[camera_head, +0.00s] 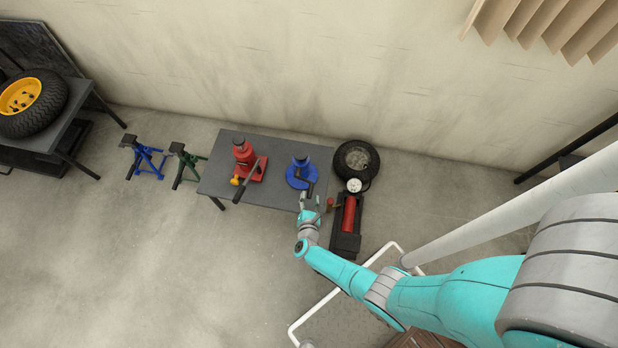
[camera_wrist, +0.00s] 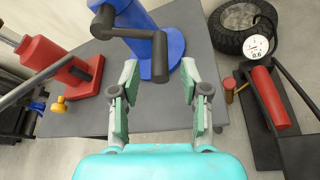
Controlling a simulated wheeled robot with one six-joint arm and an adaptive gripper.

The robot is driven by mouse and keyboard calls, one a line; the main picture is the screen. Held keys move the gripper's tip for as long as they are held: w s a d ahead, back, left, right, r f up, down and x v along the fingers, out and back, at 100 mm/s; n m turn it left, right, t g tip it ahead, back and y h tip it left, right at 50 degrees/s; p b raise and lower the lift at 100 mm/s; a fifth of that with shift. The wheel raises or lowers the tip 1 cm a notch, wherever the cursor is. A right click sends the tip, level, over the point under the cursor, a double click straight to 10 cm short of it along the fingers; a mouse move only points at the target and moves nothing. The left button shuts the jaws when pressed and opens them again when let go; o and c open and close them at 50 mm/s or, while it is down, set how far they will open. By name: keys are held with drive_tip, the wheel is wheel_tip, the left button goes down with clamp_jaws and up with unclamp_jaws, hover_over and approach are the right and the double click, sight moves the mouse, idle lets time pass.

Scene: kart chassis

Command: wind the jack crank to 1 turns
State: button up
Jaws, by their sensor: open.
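The blue jack (camera_head: 300,173) stands on the grey table at its right end; its round blue body also shows in the wrist view (camera_wrist: 172,25). Its dark grey crank (camera_wrist: 128,33) has an arm across the top and a grip (camera_wrist: 160,56) pointing down toward my gripper. My gripper (camera_head: 311,195) is open at the table's front edge, just in front of the blue jack. In the wrist view the two fingers (camera_wrist: 159,72) stand apart, with the lower end of the grip appearing between their tips. I cannot tell whether they touch it.
A red bottle jack (camera_head: 244,160) with a long lever stands left on the table (camera_head: 262,138). A tyre (camera_head: 357,160), a round gauge (camera_head: 354,185) and a red-cylinder pump (camera_head: 349,214) are on the floor at right. Blue (camera_head: 145,160) and green (camera_head: 186,163) stands are at left.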

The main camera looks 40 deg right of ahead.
drive_tip(key=v, duration=0.8)
drive_tip(key=shift+s+a, duration=0.25)
drive_tip(key=shift+c, duration=0.3)
